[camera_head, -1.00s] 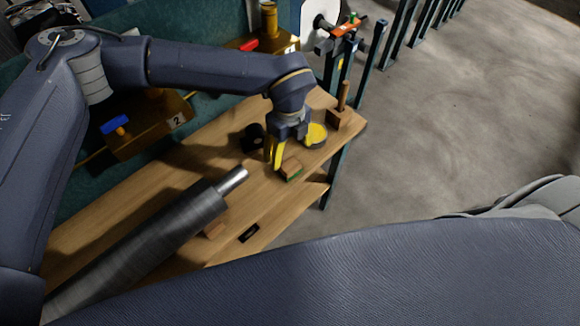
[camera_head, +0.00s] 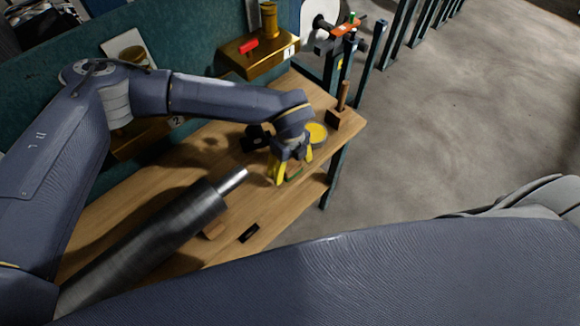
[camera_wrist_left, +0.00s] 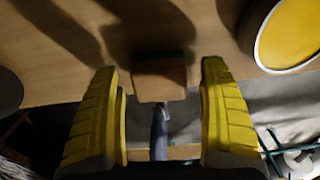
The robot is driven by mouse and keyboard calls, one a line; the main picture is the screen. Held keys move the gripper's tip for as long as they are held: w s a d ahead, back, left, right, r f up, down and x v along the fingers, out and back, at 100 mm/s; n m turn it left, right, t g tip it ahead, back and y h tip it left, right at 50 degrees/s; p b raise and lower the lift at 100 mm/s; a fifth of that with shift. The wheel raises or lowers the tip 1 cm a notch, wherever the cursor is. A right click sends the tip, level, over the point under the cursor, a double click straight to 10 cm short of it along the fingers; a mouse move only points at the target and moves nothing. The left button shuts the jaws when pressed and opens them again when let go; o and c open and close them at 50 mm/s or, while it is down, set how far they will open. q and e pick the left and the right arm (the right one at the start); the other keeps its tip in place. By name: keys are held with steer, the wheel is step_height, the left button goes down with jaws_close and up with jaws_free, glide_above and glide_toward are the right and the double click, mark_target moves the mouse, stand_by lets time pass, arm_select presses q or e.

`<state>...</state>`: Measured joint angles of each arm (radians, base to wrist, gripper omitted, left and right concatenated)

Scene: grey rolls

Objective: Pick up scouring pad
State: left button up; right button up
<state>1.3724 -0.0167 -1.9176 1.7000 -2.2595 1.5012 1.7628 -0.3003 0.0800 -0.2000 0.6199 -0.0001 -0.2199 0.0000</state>
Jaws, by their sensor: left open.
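The scouring pad (camera_head: 295,174), a small tan block with a green side, lies on the wooden bench (camera_head: 120,205) near its right end. It also shows in the left wrist view (camera_wrist_left: 159,82), ahead of and between the yellow fingertips. My left gripper (camera_head: 293,176) is open and is down over the pad, with a finger on each side of it. In the left wrist view the open gripper (camera_wrist_left: 160,72) shows a gap on both sides of the pad. The fingers hide much of the pad in the head view. My right gripper is out of view.
A grey roll (camera_head: 150,245) with a metal end lies left of the gripper. A small brown block (camera_head: 214,230) lies nearer. Golden bins (camera_head: 262,60) stand at the back.

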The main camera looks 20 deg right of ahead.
mark_target(290, 164)
arm_select(q)
steer(key=shift+f, duration=0.1)
steer(key=c, duration=1.3)
step_height(290, 164, up, 20)
stand_by(0.3)
steer(key=o, duration=0.5)
steer(key=c, duration=0.4)
